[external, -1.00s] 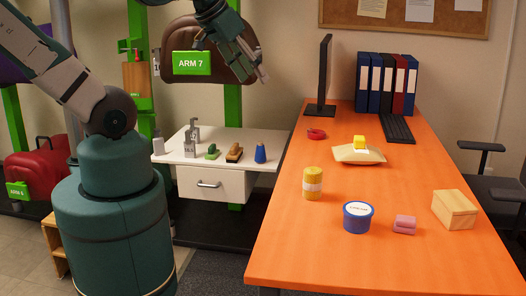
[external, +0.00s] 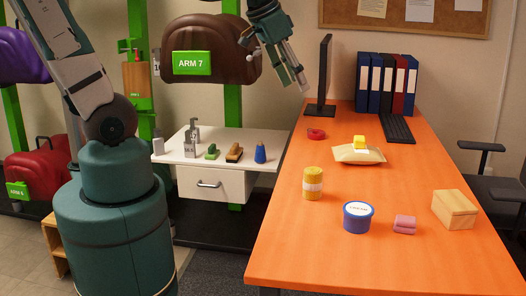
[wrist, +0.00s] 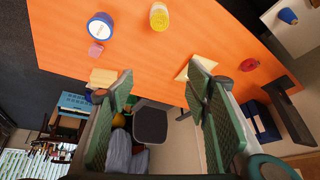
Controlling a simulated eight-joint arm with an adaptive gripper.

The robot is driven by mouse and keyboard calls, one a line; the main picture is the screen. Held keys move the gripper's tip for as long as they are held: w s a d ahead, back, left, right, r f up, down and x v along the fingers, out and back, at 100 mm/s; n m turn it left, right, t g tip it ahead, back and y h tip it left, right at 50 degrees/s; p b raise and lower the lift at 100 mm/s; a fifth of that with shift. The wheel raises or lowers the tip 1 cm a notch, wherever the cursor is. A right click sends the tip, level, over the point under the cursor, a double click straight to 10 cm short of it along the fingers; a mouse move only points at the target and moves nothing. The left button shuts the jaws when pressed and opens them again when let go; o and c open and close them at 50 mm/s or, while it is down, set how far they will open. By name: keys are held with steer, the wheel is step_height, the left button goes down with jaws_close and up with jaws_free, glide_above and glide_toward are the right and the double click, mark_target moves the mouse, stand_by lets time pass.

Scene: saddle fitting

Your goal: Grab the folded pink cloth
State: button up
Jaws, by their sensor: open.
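The folded pink cloth (external: 405,224) lies on the orange table between the blue tub and the wooden box. It also shows in the wrist view (wrist: 96,51), near the upper left below the blue tub. My gripper (external: 304,88) is in the air above the far left part of the table, well away from the cloth. In the wrist view my gripper (wrist: 160,85) has its two green-padded fingers spread wide with nothing between them.
A monitor (external: 325,75), binders (external: 387,82) and a keyboard (external: 397,128) are at the back. The front is clear.

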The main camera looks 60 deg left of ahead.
steer(key=w+d+f+m+g+b, duration=0.1)
steer(key=w+d+f+m, duration=0.1)
steer(key=w+d+f, duration=0.4)
steer(key=m+g+b, duration=0.3)
steer(key=m+g, duration=0.1)
steer(key=m, duration=0.2)
glide_above(406, 218)
steer(key=f, duration=2.1)
steer(key=shift+s+a+f, duration=0.2)
steer(key=shift+s+a, duration=0.2)
steer(key=shift+d+f, duration=0.15)
steer(key=shift+f, duration=0.1)
steer(key=shift+d+f, duration=0.1)
steer(key=shift+f, duration=1.15)
steer(key=shift+w+f, duration=0.1)
steer(key=shift+f, duration=0.05)
steer(key=shift+w+d+f+b, duration=0.15)
steer(key=shift+f+b, duration=0.3)
steer(key=shift+f, duration=0.8)
steer(key=shift+w+d+f+b, duration=0.1)
steer(key=shift+f+b, duration=0.35)
steer(key=shift+f, duration=0.75)
